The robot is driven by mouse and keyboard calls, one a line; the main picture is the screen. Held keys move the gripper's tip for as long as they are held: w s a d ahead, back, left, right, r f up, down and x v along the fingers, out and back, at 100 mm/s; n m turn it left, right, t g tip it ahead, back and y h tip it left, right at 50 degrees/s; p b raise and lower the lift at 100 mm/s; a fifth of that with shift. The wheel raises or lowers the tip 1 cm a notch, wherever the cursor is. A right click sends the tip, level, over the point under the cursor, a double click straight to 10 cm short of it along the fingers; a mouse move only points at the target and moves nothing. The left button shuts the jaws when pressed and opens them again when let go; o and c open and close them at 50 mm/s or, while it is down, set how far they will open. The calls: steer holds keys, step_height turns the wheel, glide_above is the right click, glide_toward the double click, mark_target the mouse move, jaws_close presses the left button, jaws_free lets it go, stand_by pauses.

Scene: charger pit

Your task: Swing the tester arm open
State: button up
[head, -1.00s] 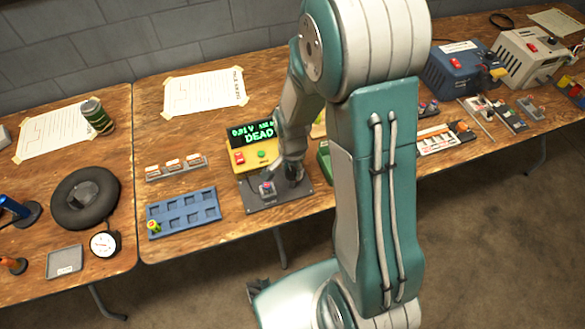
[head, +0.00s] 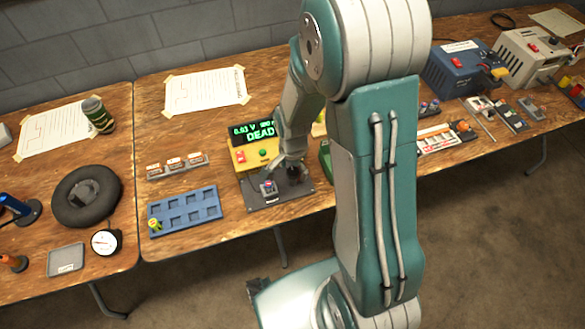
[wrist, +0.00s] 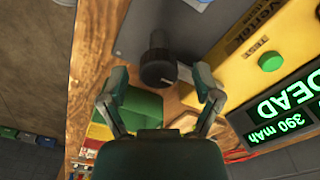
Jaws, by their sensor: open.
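The battery tester (head: 244,158) is a yellow box on a dark base plate, with a red and a green button. Its display (head: 256,133) reads DEAD in green. In the wrist view the display (wrist: 283,105) shows DEAD and 390 mAh. A dark round knob on a thin metal rod (wrist: 157,68), seemingly the tester arm, stands beside the yellow box. My gripper (wrist: 160,100) is open, with its fingers on either side below the knob and nothing held. In the head view my gripper (head: 291,172) is over the right part of the base plate, partly hiding it.
A blue slotted tray (head: 183,211) with one small yellow-green cell lies left of the tester. A rack of small cells (head: 177,165) is behind it. A green and yellow object (wrist: 135,112) lies close to my fingers. The blue box (head: 463,70) stands far right.

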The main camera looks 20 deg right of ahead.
step_height(320, 180, up, 12)
stand_by(0.6)
steer(key=shift+w, duration=0.1)
step_height(320, 180, up, 10)
steer(key=n+t, duration=0.3)
steer(key=n, duration=0.2)
glide_above(292, 170)
steer(key=s, duration=0.6)
steer(key=s+r+n+t, duration=0.2)
steer(key=s+r+n, duration=0.4)
steer(key=s, duration=0.2)
steer(key=shift+s+t, duration=0.2)
steer(key=shift+t, duration=0.1)
